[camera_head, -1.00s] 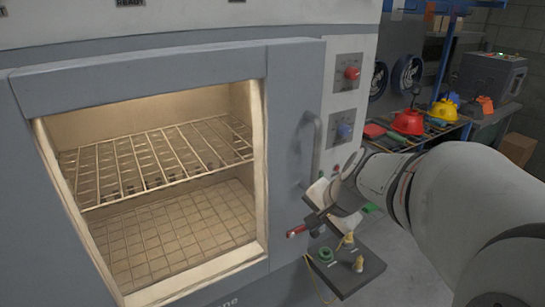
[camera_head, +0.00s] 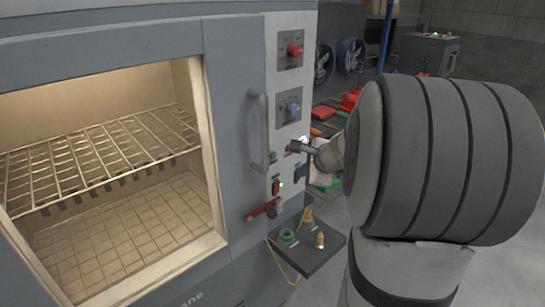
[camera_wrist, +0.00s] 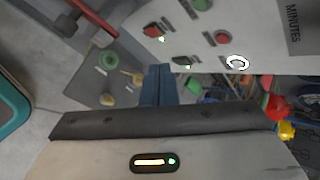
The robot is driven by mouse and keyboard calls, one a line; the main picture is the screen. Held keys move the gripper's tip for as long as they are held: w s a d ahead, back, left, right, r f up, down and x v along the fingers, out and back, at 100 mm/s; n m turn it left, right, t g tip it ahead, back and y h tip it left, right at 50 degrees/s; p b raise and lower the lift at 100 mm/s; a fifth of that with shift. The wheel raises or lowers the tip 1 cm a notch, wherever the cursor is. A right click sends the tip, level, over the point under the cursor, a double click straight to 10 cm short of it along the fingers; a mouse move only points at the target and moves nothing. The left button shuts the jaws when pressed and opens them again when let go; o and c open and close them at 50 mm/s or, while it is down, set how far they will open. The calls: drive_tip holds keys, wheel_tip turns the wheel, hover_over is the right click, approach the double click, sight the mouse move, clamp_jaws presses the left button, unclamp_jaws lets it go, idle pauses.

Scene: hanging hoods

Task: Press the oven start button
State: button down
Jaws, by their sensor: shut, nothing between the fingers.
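The oven's pale control panel (camera_head: 283,80) runs down the right of its door. It carries a small green button (camera_head: 272,156), a red button (camera_head: 290,148) and a red switch (camera_head: 276,187) with a lit green dot. In the wrist view the green button (camera_wrist: 200,4), red button (camera_wrist: 222,38) and red switch (camera_wrist: 151,30) also show. Another small dark button (camera_wrist: 181,62) is close to the fingertips. No start label is readable. My gripper (camera_wrist: 158,68) is shut and empty, its blue fingers just in front of the lower panel. I cannot tell whether they touch it.
A vertical door handle (camera_head: 258,130) stands out left of the buttons. A red knob (camera_head: 295,50) and a blue knob (camera_head: 292,108) are above. A dark shelf (camera_head: 315,255) with small fittings juts out below. A workbench with red helmets (camera_head: 350,98) stands behind.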

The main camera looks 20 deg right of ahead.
sight(275, 158)
drive_tip(key=w+a+p, duration=0.2)
drive_tip(key=w, duration=0.5)
drive_tip(key=shift+w+a, duration=0.15)
drive_tip(key=shift+a, duration=0.2)
idle(1.7)
drive_tip(key=shift+w+a, duration=0.1)
drive_tip(key=shift+w, duration=0.25)
drive_tip(key=shift+w+a+r, duration=0.1)
drive_tip(key=shift+w+r, duration=0.2)
drive_tip(key=shift+r, duration=0.2)
idle(1.2)
drive_tip(key=shift+s+f, duration=0.15)
drive_tip(key=shift+f, duration=0.1)
idle(0.4)
drive_tip(key=shift+s+d+f+b, duration=0.1)
drive_tip(key=shift+s+d+b, duration=0.2)
drive_tip(key=shift+s, duration=0.4)
drive_tip(key=shift+s+d+f+b, duration=0.1)
drive_tip(key=shift+s+d+b, duration=0.2)
drive_tip(key=shift+s, duration=0.45)
drive_tip(key=shift+s+d+f+b, duration=0.1)
drive_tip(key=shift+s+d+b, duration=0.15)
drive_tip(key=shift+s, duration=0.45)
